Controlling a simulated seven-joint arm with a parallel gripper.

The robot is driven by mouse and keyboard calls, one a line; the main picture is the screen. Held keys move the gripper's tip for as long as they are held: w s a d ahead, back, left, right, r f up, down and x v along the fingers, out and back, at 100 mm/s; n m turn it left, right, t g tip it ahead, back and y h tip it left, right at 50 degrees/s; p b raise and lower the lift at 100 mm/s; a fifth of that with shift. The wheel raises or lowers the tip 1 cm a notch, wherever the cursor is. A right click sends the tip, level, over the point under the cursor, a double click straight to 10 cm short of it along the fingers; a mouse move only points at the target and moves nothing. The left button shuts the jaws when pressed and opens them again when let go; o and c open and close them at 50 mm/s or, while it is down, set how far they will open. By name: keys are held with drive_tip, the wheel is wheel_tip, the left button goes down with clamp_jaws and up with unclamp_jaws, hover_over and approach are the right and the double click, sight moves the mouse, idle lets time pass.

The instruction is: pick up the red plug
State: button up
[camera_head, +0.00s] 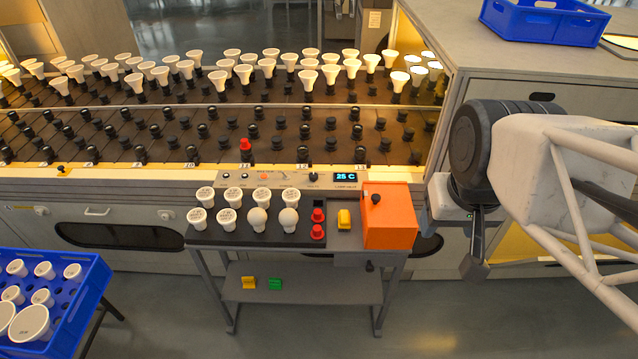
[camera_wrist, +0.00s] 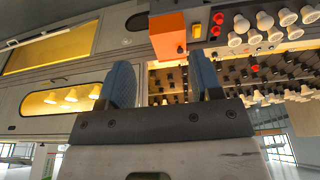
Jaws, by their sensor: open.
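Three red plugs are in the head view. Two red plugs (camera_head: 318,215) (camera_head: 318,232) sit one in front of the other at the right end of the dark tray on the small cart. A third red plug (camera_head: 245,145) stands in the burn-in rack behind. The wrist view also shows the cart pair (camera_wrist: 217,18) and the rack plug (camera_wrist: 255,68), all small and outside the jaws. My gripper (camera_head: 475,258) hangs to the right of the cart, past the orange box. In the wrist view its blue fingers (camera_wrist: 163,82) are apart with nothing held between them.
An orange box (camera_head: 388,222) with a black knob and a yellow block (camera_head: 344,219) stand between the plugs and my gripper. Several white bulbs (camera_head: 257,219) fill the tray's left. A blue crate of bulbs (camera_head: 92,262) is at lower left. The cart's lower shelf holds yellow and green pieces.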

drive_tip(key=n+g, duration=0.3)
drive_tip(key=n, duration=0.2)
hover_over(318, 211)
drive_tip(key=f, duration=3.1)
drive_tip(key=shift+s+d, duration=0.1)
drive_tip(key=shift+d, duration=0.1)
drive_tip(key=shift+a+f+n, duration=0.2)
drive_tip(key=shift+f+n, duration=0.1)
drive_tip(key=shift+f, duration=0.15)
